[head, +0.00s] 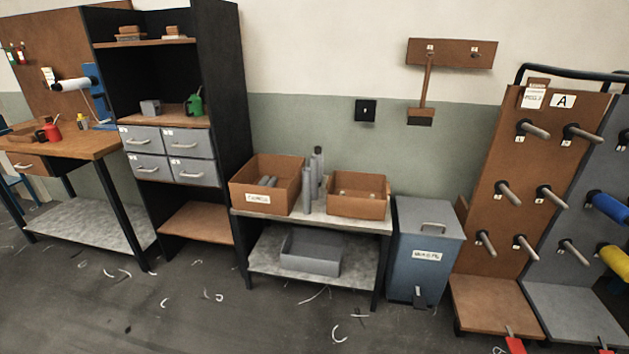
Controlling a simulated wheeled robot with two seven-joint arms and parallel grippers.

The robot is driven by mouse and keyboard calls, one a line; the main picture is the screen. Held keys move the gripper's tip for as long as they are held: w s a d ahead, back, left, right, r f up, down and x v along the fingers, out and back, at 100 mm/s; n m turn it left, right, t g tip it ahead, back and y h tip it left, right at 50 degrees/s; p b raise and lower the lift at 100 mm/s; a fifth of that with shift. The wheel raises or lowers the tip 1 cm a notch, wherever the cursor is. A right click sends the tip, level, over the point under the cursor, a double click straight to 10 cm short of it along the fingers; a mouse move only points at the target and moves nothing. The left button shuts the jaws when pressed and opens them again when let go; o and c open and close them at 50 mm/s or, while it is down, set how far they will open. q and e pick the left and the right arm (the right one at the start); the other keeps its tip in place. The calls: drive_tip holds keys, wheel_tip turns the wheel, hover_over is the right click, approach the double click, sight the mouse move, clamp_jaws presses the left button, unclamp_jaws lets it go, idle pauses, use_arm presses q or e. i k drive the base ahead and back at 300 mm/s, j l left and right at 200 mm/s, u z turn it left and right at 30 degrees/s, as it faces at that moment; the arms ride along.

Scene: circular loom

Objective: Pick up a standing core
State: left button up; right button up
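Several grey cylindrical cores (308,190) stand upright close together on the small metal table (362,223), between two cardboard boxes. The left box (262,199) has a label and holds a few grey cores lying down. The right box (357,209) is open, with small pale items inside that are too small to tell. No gripper is in view, and the table is some way off across the floor.
A grey bin (311,262) sits on the table's lower shelf. A blue waste bin (428,247) stands right of the table, then a peg rack (497,212). A dark shelf unit with drawers (167,154) stands left. The foreground floor is open, with scattered scraps.

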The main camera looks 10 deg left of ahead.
sight(314, 179)
drive_tip(key=i+j+z, duration=0.15)
drive_tip(key=i, duration=0.35)
drive_tip(key=i+j+z, duration=0.2)
drive_tip(key=i, duration=0.3)
drive_tip(key=i+l, duration=0.05)
drive_tip(key=l, duration=0.05)
